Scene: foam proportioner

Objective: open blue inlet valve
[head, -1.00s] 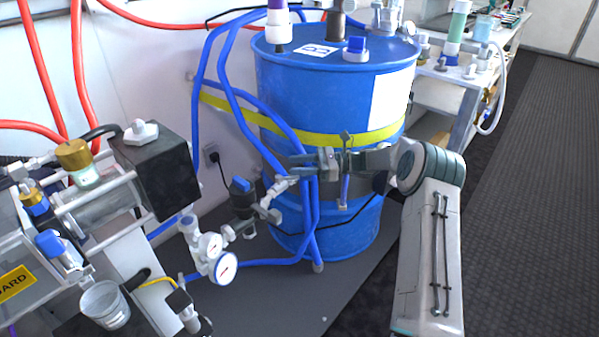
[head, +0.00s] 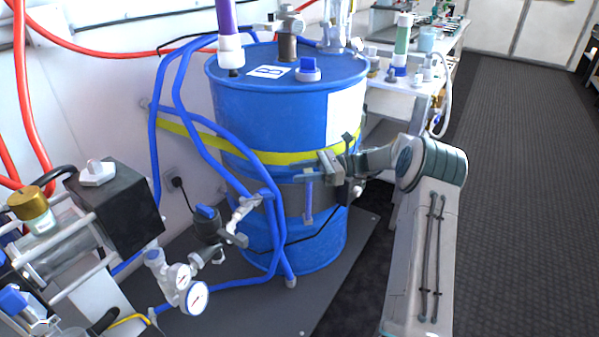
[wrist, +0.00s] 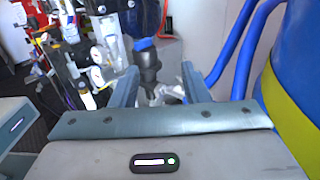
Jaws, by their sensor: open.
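A dark valve body with a blue knob (head: 207,212) stands low on the left of the blue drum, joined to grey pipe fittings (head: 238,212). I take it to be the blue inlet valve, but other blue knobs are in view. In the wrist view the blue-knobbed valve (wrist: 147,58) shows ahead between my fingers, beyond their tips, with pale fittings (wrist: 165,92) below. My gripper (head: 304,186) is open and empty, in front of the drum and right of the valve in the head view. It also shows in the wrist view (wrist: 158,80).
The blue drum (head: 285,115) with a yellow band stands behind my gripper. Blue hoses (head: 184,105) run down between valve and drum. Pressure gauges (head: 194,297) and a machine with a black box (head: 120,205) stand at left. The floor (head: 500,220) at right is clear.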

